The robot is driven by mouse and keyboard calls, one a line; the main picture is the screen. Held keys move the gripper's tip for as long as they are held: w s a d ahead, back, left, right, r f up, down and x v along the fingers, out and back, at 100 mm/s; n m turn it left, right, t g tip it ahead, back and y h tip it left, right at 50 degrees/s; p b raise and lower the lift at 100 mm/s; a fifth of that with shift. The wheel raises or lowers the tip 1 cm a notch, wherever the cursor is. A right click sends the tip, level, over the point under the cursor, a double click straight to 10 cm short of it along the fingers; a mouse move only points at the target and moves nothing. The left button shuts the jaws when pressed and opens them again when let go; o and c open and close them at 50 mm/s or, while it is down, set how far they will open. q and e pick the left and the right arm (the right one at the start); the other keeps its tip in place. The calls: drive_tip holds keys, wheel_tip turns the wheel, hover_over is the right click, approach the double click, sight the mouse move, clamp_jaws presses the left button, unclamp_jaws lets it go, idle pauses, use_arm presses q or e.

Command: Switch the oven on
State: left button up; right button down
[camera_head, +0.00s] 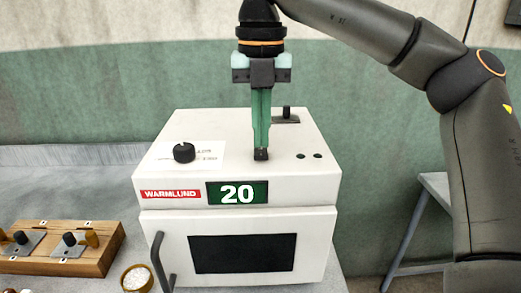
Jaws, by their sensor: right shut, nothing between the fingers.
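The white oven (165,222) stands on the grey counter, with a green display (237,193) reading 20 and a WARMLUND label. Its front door with a dark window (243,254) looks closed. A black round knob (184,152) sits on the left of its top. My right gripper (261,153) points straight down over the top panel, right of the knob, with its green fingers shut and empty. Its tips are at a small dark part on the panel; I cannot tell whether they touch it. My left gripper is not in view.
A small black switch-like part (286,115) stands at the oven's back right, and two black dots are near its right edge. A wooden block (95,262) with metal plates and knobs lies at left. A small bowl of white grain (137,279) stands beside the door handle (157,262).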

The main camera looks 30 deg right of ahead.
sight(261, 155)
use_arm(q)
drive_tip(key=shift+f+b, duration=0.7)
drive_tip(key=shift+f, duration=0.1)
use_arm(e)
drive_tip(key=shift+f, duration=0.95)
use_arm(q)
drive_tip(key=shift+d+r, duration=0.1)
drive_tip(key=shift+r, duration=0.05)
use_arm(e)
drive_tip(key=shift+r, duration=0.25)
wheel_tip(261, 155, up, 2)
drive_tip(key=shift+r+p, duration=0.15)
drive_tip(key=shift+p, duration=1.05)
drive_tip(key=shift+r+p, duration=1.9)
drive_tip(key=shift+r, duration=0.35)
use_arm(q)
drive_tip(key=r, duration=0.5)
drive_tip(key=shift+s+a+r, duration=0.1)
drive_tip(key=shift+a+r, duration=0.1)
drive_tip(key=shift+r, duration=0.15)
use_arm(e)
drive_tip(key=shift+f, duration=0.1)
